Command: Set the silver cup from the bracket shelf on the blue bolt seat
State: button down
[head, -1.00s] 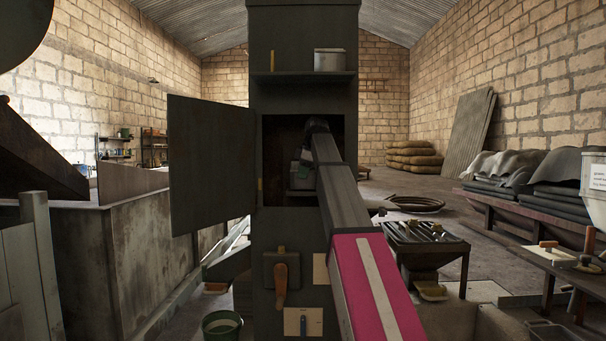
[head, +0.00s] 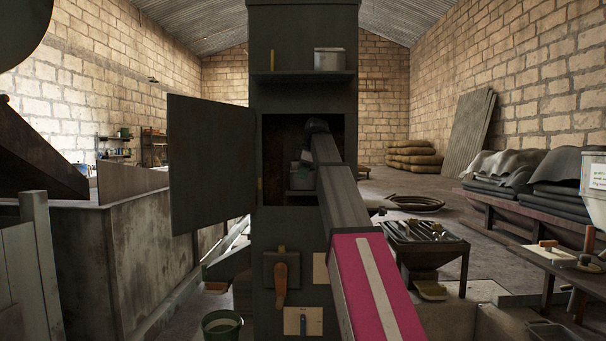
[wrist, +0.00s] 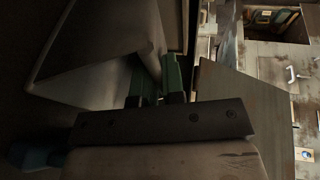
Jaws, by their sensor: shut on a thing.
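The silver cup (wrist: 95,55) is a pale grey form with flat sides in the wrist view, tilted across the left half. My gripper (wrist: 158,75) has its green fingers shut on the cup's edge. In the head view, my gripper (head: 306,160) is inside the dark opening of the tall post, with the grey cup (head: 300,178) low in it, partly hidden by my arm. Whether the cup touches anything beneath it is unclear. A plate with a small blue bolt (head: 303,321) is low on the post front; I cannot tell whether it is the blue bolt seat.
An open door panel (head: 208,165) stands left of the opening. An orange-handled lever (head: 281,284) sticks out below. A blurred blue shape (wrist: 35,153) shows in the wrist view.

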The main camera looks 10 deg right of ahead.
jog(key=shift+f, duration=0.35)
dwell(0.4)
jog(key=c, duration=1.1)
grip_release()
